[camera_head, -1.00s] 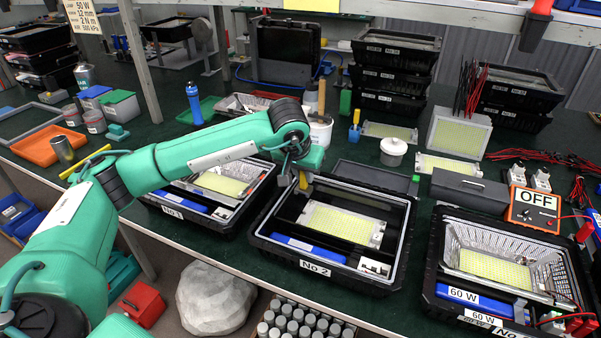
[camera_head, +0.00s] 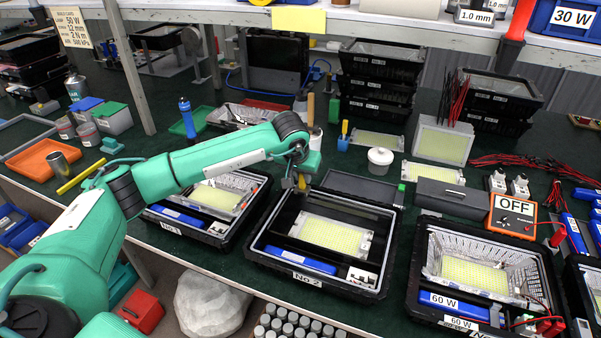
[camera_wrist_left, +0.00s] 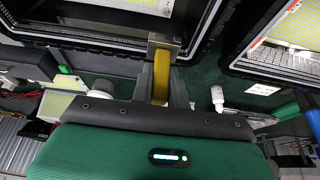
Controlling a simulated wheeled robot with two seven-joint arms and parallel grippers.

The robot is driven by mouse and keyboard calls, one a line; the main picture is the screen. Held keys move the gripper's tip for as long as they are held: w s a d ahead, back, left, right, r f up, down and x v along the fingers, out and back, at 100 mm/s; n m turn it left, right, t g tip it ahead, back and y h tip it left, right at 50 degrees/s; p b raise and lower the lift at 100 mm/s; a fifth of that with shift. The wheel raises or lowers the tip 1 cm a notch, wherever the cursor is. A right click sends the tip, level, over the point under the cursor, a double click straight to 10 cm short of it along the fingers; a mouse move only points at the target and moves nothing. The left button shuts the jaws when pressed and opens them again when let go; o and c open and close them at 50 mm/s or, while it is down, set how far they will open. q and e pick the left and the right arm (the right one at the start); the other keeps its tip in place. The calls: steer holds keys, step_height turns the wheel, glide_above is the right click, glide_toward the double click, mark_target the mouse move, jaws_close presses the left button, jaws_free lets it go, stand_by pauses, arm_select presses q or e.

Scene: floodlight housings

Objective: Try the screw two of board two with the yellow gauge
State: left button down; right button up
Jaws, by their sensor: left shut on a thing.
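My left gripper (camera_head: 302,182) is shut on the yellow gauge (camera_wrist_left: 161,76) and points down over the back left part of housing No 2 (camera_head: 316,283). The gauge's yellow also shows at the fingertips in the head view (camera_head: 302,184). Board two (camera_head: 331,234), a pale yellow LED panel with a silver frame, lies in that open black housing. Its back left corner is just in front of and below the gauge. In the wrist view the gauge's tip meets a grey metal piece at the housing's edge; contact is unclear. Screw two cannot be made out. My right gripper is out of view.
Housing No 1 (camera_head: 187,236) stands close on the left and a 60 W housing (camera_head: 467,324) on the right. A grey box (camera_head: 452,198), a white lidded pot (camera_head: 380,161) and an OFF tester (camera_head: 512,215) stand behind. Green table shows between the housings.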

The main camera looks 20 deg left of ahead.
mark_target(303, 213)
arm_select(q)
steer(key=shift+w+p, duration=0.35)
steer(key=shift+w, duration=0.05)
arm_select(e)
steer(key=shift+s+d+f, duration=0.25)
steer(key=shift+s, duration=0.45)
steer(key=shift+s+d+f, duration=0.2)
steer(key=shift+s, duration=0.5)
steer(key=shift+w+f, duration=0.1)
